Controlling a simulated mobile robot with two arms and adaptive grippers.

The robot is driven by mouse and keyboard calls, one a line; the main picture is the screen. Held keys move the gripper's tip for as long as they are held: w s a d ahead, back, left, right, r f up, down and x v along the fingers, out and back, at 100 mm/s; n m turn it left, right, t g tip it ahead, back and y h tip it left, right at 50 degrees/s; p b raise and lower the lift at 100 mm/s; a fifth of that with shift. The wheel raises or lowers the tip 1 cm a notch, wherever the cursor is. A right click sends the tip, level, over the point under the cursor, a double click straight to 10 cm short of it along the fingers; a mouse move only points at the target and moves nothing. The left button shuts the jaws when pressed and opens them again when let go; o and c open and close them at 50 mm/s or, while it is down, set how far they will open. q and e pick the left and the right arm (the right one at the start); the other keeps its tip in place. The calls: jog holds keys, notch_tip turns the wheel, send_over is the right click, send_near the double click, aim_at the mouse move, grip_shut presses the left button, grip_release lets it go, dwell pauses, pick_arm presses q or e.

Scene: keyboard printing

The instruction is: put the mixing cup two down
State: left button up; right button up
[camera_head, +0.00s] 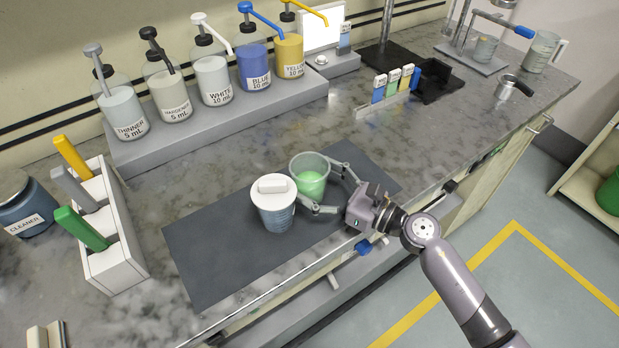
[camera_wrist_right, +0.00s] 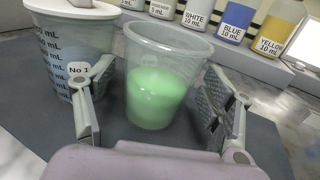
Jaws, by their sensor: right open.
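A clear cup with green liquid (camera_head: 311,178) stands upright on the dark mat (camera_head: 205,262); it also shows in the right wrist view (camera_wrist_right: 155,95). No label can be read on it. My right gripper (camera_head: 325,187) is open, with one finger on each side of this cup; in the right wrist view (camera_wrist_right: 155,110) gaps show between the fingers and the cup. The gripper's left finger lies between the two cups. My left gripper is out of view.
Pump bottles (camera_head: 213,80) stand on a raised shelf behind the mat. A white holder with coloured-handled tools (camera_head: 112,248) is at the left, near a cleaner jar (camera_head: 28,215). The mat's left part is clear.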

jog(key=c, duration=1.2)
